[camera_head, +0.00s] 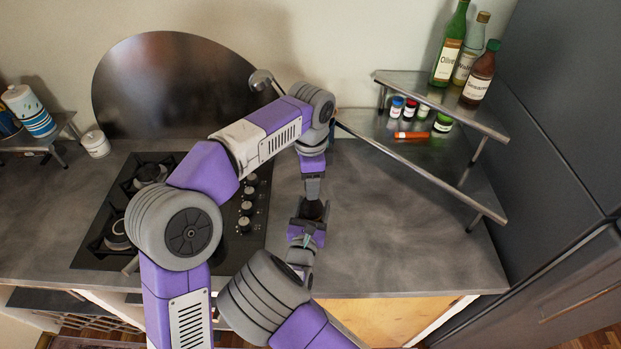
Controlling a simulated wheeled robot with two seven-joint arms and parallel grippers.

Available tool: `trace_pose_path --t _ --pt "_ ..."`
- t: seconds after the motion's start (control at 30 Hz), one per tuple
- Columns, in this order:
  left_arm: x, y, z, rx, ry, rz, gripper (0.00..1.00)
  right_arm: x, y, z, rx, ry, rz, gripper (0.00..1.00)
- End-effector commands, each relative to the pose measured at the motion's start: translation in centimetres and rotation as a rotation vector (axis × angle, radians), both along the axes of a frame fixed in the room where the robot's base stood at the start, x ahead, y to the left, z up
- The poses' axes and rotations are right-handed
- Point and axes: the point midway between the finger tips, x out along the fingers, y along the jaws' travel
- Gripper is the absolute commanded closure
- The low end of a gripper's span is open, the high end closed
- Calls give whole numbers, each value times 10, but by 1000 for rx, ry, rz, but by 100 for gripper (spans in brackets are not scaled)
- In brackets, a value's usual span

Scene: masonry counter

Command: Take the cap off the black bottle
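A small dark object (314,209), which looks like the black bottle, sits between my two grippers above the counter. My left gripper (312,188) points down from above, at or just over the top of the dark object. My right gripper (308,222) reaches up from below and is around or against its lower part. The fingers and the dark object blend together, so I cannot tell whether either gripper is shut on it. I cannot make out a separate cap.
A stove (118,205) lies to the left. A corner shelf (400,80) stands at the back right, with a green bottle (450,45), a clear bottle (470,50) and a brown bottle (480,75). Small jars (410,110) stand under it. The counter (400,240) at right is clear.

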Motion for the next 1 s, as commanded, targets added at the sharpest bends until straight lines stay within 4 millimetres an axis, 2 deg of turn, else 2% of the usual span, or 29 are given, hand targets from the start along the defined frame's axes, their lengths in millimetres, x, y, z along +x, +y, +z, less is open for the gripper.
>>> trace_pose_path --t 0.03,0.33,0.57,0.67,1.0 --pt "0 0 1 -1 -1 0 41 -3 -2 -11 -6 29 -1 100" --pt "0 -1 36 -2 -3 -1 41 -3 -1 -10 -6 29 -1 100" --pt "0 -1 45 0 -2 -26 42 -3 -1 -10 -6 29 0 100" --pt "-1 -4 48 2 -2 -113 42 -3 -1 -10 -6 29 0 100" --pt "-1 -5 69 16 -3 -666 42 -3 0 -10 -6 29 1 100"
